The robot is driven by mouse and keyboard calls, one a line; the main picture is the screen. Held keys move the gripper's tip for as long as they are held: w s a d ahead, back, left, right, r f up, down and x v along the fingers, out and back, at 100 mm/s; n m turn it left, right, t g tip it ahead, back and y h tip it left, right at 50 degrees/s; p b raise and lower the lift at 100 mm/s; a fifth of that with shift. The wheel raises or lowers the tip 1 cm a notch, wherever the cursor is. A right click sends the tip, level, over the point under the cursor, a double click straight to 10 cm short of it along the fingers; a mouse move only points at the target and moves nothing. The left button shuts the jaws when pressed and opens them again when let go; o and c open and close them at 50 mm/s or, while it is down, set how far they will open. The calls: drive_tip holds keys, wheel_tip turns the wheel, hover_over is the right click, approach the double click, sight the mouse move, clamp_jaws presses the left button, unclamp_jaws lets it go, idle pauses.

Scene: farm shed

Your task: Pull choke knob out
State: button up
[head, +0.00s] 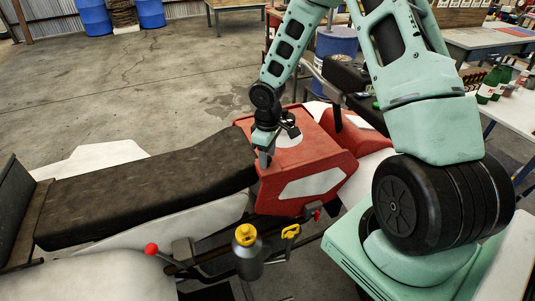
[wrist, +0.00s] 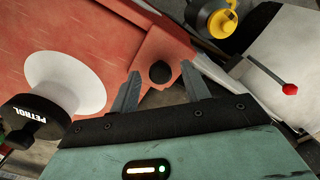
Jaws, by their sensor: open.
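A small round black knob (wrist: 159,73), which appears to be the choke knob, sits on the red bodywork (wrist: 90,45) in the wrist view. My gripper (wrist: 160,88) is open and empty, with one finger on each side of the knob and a gap to both. Whether the fingertips reach down to the knob's depth I cannot tell. In the head view my gripper (head: 266,158) points down at the edge of the red body (head: 300,150) beside the dark seat (head: 150,185). The knob is hidden there behind the gripper.
A black cap marked PETROL (wrist: 38,122) stands left of my gripper. A red-tipped lever (wrist: 289,89) and a grey canister with a yellow top (wrist: 218,18) are to the right and above. The yellow-handled part (head: 291,232) is near the canister. The floor behind is largely clear.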

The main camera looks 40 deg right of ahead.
clamp_jaws()
drive_tip(key=shift+r+p, duration=1.2)
drive_tip(key=shift+r, duration=0.25)
drive_tip(key=shift+w+f, duration=0.1)
unclamp_jaws()
wheel_tip(320, 180, up, 18)
drive_tip(key=shift+f, duration=0.25)
